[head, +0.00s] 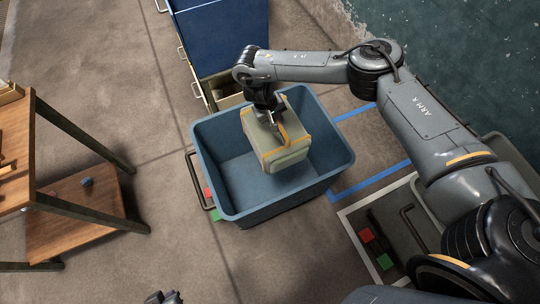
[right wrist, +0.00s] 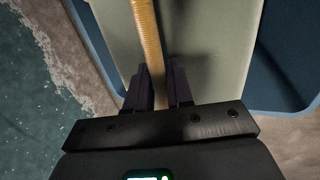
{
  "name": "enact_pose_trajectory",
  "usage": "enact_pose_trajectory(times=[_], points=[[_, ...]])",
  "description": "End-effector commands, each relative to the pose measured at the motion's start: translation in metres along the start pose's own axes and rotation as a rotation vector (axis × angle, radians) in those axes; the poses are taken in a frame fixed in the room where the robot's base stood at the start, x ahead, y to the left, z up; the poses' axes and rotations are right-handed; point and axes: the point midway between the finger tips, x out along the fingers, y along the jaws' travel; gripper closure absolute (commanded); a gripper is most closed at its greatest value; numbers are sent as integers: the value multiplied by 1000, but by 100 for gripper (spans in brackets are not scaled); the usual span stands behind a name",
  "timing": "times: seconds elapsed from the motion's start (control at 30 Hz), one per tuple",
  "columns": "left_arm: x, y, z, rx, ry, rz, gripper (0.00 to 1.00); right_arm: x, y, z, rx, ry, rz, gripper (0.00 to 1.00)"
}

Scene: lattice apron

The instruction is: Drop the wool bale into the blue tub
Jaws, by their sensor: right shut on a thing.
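The wool bale (head: 282,147) is a pale grey-green block with orange-yellow straps. My right gripper (head: 275,117) is shut on it from above. In the right wrist view my dark fingers (right wrist: 160,85) stand on either side of one strap (right wrist: 148,40), with the pale bale (right wrist: 215,60) behind. The bale hangs tilted over the opening of the blue tub (head: 229,214); whether it touches the tub's inside cannot be told. The tub has an open top and a bare inner floor on the left. A small dark piece of my left gripper (head: 163,297) shows at the bottom edge; its fingers are unclear.
A blue bin (head: 225,35) with an open drawer-like box stands behind the tub. A wooden shelf table (head: 75,215) stands at the left. Blue floor lines (head: 370,180) and a grey-green container with a handle lie at the right. Water (head: 455,50) lies beyond the apron.

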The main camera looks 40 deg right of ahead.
Motion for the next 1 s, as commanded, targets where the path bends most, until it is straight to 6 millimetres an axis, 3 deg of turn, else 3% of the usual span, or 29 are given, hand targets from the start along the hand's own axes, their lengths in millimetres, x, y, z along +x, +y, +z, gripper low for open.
enact_pose_trajectory(times=[0.17, 0.2, 0.4, 0.73, 1.0], points=[[-1, 0, 0, 0, 0, 0, 100, -3, 0, -1, 1, 3, -1, 100], [-1, 0, 0, -1, 0, 1, 100, -3, 0, -1, 1, 3, -1, 76], [-1, 1, -1, -6, 1, 5, 100, -2, 0, -1, 1, 2, 0, 49], [-3, 3, -2, -13, 3, 10, 100, -3, 0, 0, -1, -1, 0, 49], [-25, 1, -9, -10, 2, 8, 100, -40, 1, -1, -2, 3, 0, 49]])
